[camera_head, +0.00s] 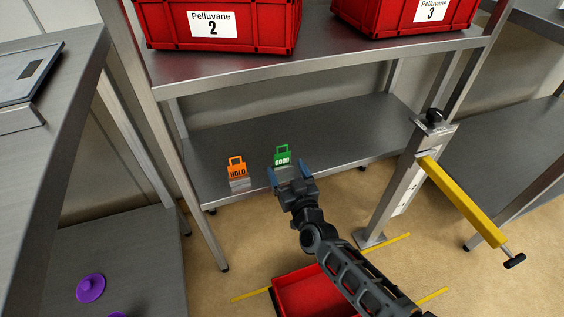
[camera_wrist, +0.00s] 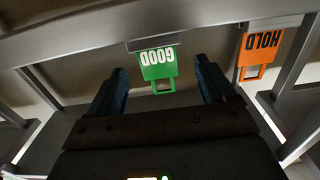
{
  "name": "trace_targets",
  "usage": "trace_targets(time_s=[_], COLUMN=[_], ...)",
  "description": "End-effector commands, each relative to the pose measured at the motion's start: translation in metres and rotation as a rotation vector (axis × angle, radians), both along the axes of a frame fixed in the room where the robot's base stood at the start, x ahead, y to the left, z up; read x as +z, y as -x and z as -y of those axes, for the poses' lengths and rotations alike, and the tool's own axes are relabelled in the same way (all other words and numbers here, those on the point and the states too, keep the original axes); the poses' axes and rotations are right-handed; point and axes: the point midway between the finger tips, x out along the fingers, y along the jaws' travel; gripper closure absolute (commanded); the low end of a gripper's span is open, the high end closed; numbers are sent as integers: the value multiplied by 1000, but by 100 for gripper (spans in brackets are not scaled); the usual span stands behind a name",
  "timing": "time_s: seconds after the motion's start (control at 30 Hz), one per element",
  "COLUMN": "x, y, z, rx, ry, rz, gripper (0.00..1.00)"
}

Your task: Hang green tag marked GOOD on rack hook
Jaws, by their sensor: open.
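The green tag marked GOOD (camera_head: 282,156) stands upright at the front of the lower shelf, its loop handle on top. In the wrist view the green tag (camera_wrist: 158,66) appears upside down, between the two fingers in the picture. My gripper (camera_head: 287,174) is open and empty, just in front of the green tag; I cannot tell whether the fingers touch it. The fingers also frame it in the wrist view (camera_wrist: 161,75). An orange tag marked HOLD (camera_head: 237,168) stands to the left of the green one. I cannot make out a rack hook clearly.
The lower shelf (camera_head: 345,128) is mostly bare. Red crates marked 2 (camera_head: 250,38) and 3 (camera_head: 385,22) sit on the shelf above. A metal post (camera_head: 400,190) with a yellow bar (camera_head: 462,200) stands at right. A red bin (camera_head: 300,292) is on the floor below my arm.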

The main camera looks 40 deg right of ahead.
Motion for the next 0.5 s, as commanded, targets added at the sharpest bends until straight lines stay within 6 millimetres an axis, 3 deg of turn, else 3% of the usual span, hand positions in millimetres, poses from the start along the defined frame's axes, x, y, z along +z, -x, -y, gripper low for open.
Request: trace_targets(time_s=[0.2,0.5], x=[-1,1], y=[-26,-31], z=[14,16], rx=[-1,1], ry=[0,0], rz=[3,0], gripper=[17,17])
